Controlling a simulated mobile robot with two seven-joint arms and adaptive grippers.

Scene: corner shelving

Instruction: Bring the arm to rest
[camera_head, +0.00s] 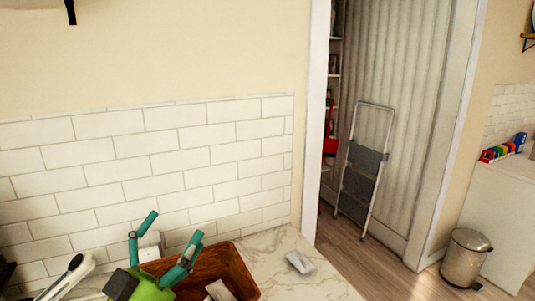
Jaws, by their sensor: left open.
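My left gripper (168,236) shows at the bottom of the head view, with two teal fingers spread apart and a green body below them. It is open, and I see nothing between its fingertips. It is in front of a brown wooden box (238,268) on the marble counter (325,285) and hides part of that box. My right gripper is not in view.
A small white object (300,262) lies on the counter right of the box. A white tiled wall (180,150) stands behind. To the right are a doorway, a folded step ladder (362,172), a metal bin (465,257) and open wooden floor.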

